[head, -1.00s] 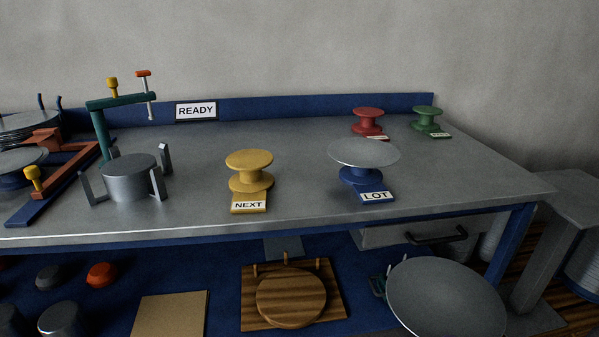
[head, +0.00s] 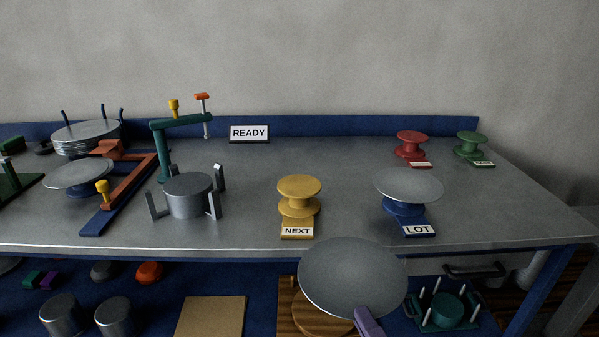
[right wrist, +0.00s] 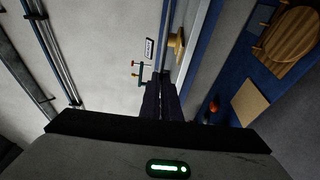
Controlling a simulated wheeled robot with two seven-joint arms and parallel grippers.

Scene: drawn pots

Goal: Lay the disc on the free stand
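A grey disc (head: 350,275) is in front of the bench edge, tilted towards the head camera. The purple fingers of my right gripper (head: 368,320) are at its lower right rim, shut on it. In the right wrist view my right gripper (right wrist: 161,98) shows dark fingers close together; the disc is hard to make out there. The yellow stand (head: 299,188) with the NEXT label is bare, behind and left of the disc. The blue stand (head: 404,209) with the LOT label carries another grey disc (head: 408,184). My left gripper is not in view.
Small red (head: 411,142) and green (head: 470,142) stands are bare at the back right. A grey cylinder with upright prongs (head: 188,195) and a teal clamp post (head: 163,150) stand left of the yellow stand. A wooden round board (head: 312,318) is below.

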